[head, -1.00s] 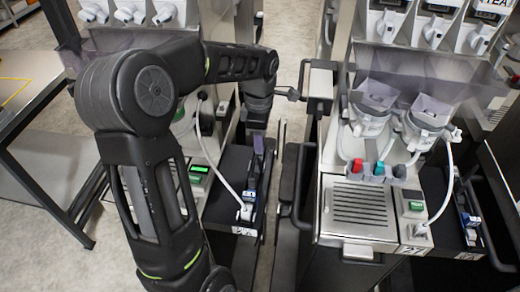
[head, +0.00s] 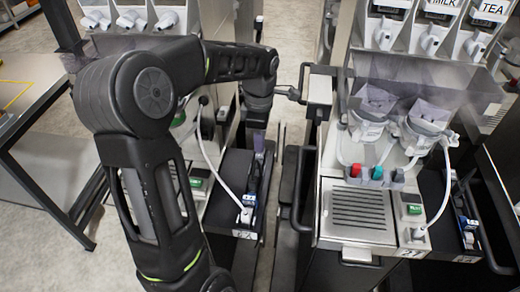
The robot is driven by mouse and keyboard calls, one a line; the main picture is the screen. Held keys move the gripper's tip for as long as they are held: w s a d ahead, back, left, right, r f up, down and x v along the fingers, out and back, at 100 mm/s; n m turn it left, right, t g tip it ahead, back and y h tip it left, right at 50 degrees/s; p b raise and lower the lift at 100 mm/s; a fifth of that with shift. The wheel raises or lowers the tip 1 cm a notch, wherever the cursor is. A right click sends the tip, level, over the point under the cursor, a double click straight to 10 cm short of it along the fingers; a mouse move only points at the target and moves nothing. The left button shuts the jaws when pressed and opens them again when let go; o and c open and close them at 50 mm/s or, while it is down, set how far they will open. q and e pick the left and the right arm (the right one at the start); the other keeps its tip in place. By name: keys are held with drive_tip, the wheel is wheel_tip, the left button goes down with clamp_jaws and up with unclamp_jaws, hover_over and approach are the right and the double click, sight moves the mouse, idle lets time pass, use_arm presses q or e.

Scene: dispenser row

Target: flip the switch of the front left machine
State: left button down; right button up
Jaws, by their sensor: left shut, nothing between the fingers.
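My left gripper (head: 294,95) is shut and empty. Its tip points right, close to the black bracket on the side of the right-hand machine; I cannot tell whether they touch. A left machine (head: 225,165) stands partly hidden behind my left arm, with a small green panel (head: 197,184) low on its front. The right-hand machine (head: 335,200) shows a metal drip grate (head: 358,208) and a small panel with a green part (head: 414,209). Which of these parts is a switch is too small to tell. My right gripper is not in view.
A black bracket (head: 320,90) juts from the right-hand machine towards my left gripper. Black handles (head: 300,190) stand in the narrow gap between the machines. A metal table (head: 30,115) is at the left. White hoses (head: 443,185) hang over the machine fronts.

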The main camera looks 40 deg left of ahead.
sight(259, 156)
use_arm(q)
wheel_tip(259, 156, up, 4)
drive_tip(key=p, duration=0.2)
drive_tip(key=shift+r+p, duration=0.25)
drive_tip(key=shift+p, duration=0.1)
idle(0.5)
